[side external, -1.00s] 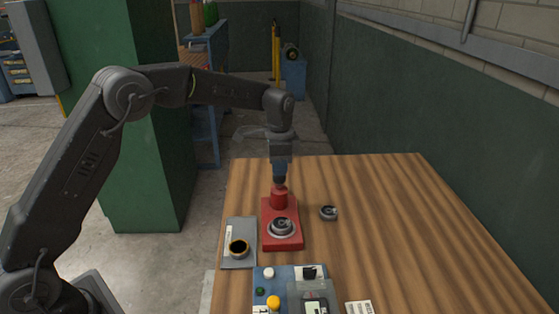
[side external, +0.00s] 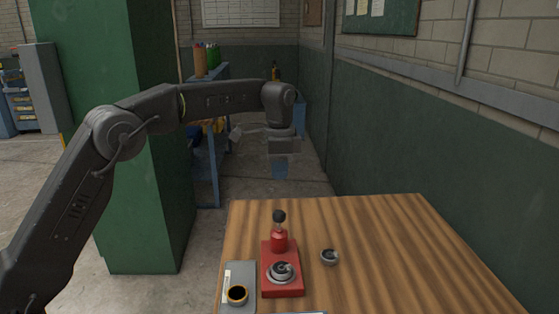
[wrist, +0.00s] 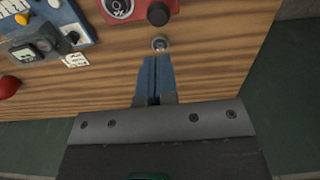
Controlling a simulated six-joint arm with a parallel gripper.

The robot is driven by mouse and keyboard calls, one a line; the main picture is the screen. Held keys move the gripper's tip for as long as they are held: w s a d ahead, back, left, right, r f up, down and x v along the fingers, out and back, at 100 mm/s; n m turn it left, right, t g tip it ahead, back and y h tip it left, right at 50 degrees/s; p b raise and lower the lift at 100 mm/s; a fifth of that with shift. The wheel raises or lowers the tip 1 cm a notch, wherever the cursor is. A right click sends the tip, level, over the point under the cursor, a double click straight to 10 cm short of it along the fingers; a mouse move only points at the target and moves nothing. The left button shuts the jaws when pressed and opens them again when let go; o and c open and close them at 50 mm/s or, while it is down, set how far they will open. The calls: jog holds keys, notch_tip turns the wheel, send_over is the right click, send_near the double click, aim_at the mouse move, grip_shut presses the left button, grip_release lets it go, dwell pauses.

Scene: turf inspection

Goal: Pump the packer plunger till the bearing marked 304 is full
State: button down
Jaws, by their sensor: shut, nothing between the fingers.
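The red packer (side external: 266,256) stands on the wooden table, with a plunger ending in a black knob (side external: 279,215) at its far end. A bearing (side external: 281,272) sits on the packer's near part; its marking is not legible. A loose bearing (side external: 329,257) lies on the table right of the packer. My gripper (side external: 280,177) is shut and empty, above and apart from the black knob. In the wrist view my shut fingers (wrist: 154,75) point toward the loose bearing (wrist: 161,44), and the black knob (wrist: 158,14) shows beyond it.
The table right of the loose bearing is clear.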

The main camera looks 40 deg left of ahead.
aim_at(279, 212)
jog(key=shift+r, duration=1.3)
jog(key=shift+r, duration=0.95)
notch_tip(279, 212, down, 14)
jog(key=shift+f, duration=0.1)
dwell(0.4)
